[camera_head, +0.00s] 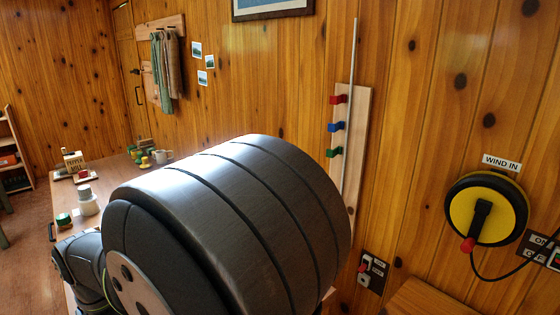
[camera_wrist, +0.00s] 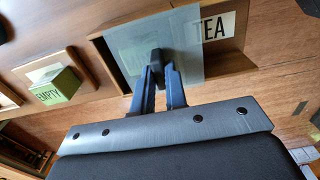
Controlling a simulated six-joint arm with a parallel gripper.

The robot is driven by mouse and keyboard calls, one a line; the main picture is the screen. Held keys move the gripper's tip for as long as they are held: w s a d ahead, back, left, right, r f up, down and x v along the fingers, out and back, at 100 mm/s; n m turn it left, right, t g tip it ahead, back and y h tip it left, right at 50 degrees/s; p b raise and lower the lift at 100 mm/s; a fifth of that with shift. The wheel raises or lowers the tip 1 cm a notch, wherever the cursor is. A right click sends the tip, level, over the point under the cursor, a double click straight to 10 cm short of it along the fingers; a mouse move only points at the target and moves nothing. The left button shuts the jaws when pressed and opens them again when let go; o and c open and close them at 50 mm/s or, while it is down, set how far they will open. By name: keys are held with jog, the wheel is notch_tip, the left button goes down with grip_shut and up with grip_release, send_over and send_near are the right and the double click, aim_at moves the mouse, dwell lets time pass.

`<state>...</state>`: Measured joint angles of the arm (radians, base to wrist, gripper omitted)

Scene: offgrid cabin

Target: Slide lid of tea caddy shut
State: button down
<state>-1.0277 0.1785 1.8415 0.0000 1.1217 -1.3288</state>
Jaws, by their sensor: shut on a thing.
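In the wrist view the tea caddy (camera_wrist: 236,62) is a shallow wooden box with a white TEA label (camera_wrist: 214,27) at its right part. Its lid (camera_wrist: 192,62) is a see-through bluish pane lying over the left and middle of the box. The right part with the label is not under the pane. A dark knob (camera_wrist: 156,55) stands on the lid. My gripper (camera_wrist: 158,70) has its two blue-grey fingers shut on this knob. The fingers hide part of the lid and the box's near edge. In the head view my arm hides the caddy and gripper.
A green box marked EMPTY (camera_wrist: 58,88) sits on a wooden piece left of the caddy. In the head view, a worktop (camera_head: 122,172) holds small jars (camera_head: 88,202) and a wooden block (camera_head: 74,160) at left. A yellow wheel (camera_head: 484,222) hangs on the right wall.

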jog(key=shift+w+a, duration=0.15)
jog(key=shift+w+a, duration=0.65)
jog(key=shift+a, duration=0.05)
jog(key=shift+w, duration=0.1)
dwell(0.4)
jog(key=c, duration=1.4)
grip_release()
jog(key=shift+o, duration=0.2)
jog(key=shift+r, duration=2.55)
jog(key=shift+f, duration=0.1)
